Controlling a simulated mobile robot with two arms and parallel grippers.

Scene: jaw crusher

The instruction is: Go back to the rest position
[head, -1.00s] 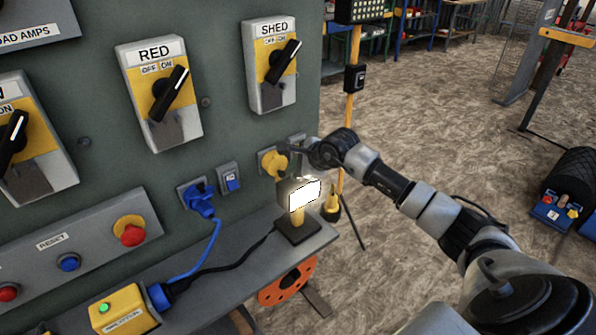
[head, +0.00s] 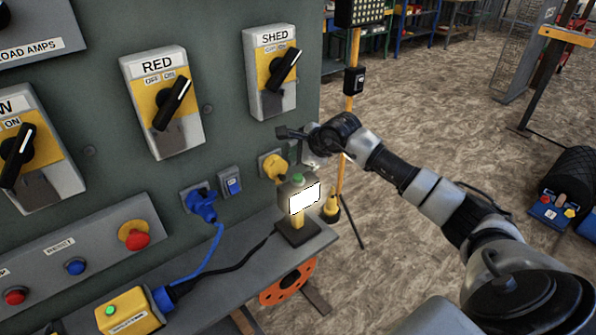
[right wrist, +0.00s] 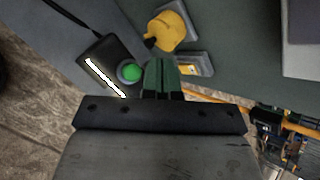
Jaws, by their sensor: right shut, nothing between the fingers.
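My right gripper (head: 284,133) is shut and empty in front of the grey panel, just below the SHED switch (head: 271,72). My left gripper is not in view.
The grey ledge (head: 225,272) carries the lit box and a yellow box with a green light (head: 129,312). A yellow plug (head: 274,167) and a blue plug (head: 201,204) stick out of the panel. A yellow pole (head: 349,110) stands behind my right arm.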

